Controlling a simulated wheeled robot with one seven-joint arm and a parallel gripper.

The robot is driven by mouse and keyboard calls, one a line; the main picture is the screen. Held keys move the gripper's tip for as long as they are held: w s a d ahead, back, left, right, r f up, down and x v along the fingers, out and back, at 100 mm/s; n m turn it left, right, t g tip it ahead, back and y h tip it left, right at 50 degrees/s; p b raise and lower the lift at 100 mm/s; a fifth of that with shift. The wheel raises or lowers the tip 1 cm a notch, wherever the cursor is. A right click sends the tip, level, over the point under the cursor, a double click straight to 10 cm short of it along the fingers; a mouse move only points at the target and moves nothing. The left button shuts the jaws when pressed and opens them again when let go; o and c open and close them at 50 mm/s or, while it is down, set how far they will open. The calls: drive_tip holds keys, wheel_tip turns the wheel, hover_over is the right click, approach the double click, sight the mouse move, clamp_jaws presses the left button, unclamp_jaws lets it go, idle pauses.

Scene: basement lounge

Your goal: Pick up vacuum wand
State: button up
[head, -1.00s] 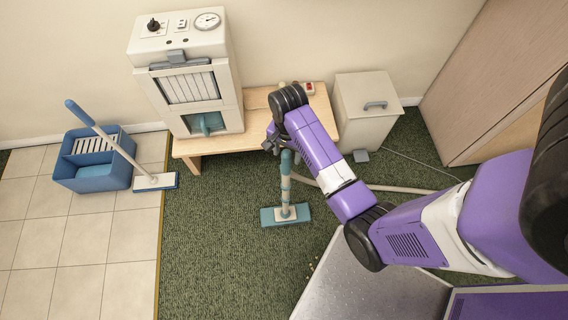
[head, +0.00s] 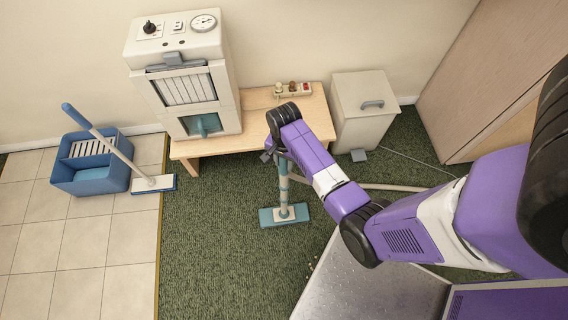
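The vacuum wand (head: 284,183) is a teal and cream tube standing upright on the green carpet, with a flat teal floor head (head: 284,215) at its bottom. A pale hose runs off to the right from near the wand. My gripper (head: 267,156) is at the top of the wand, in front of the low table. My wrist hides most of the gripper and the wand's upper end. I cannot tell whether the fingers are around the wand or beside it, or whether they are open.
A low wooden table (head: 236,143) holds a cream machine (head: 182,75) and a power strip (head: 292,90). A cream bin (head: 360,112) stands to its right. A blue bucket (head: 92,182) and a mop (head: 152,184) are on the left. Carpet left of the wand is clear.

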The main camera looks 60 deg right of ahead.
clamp_jaws()
idle(1.1)
drive_tip(key=shift+r, duration=0.15)
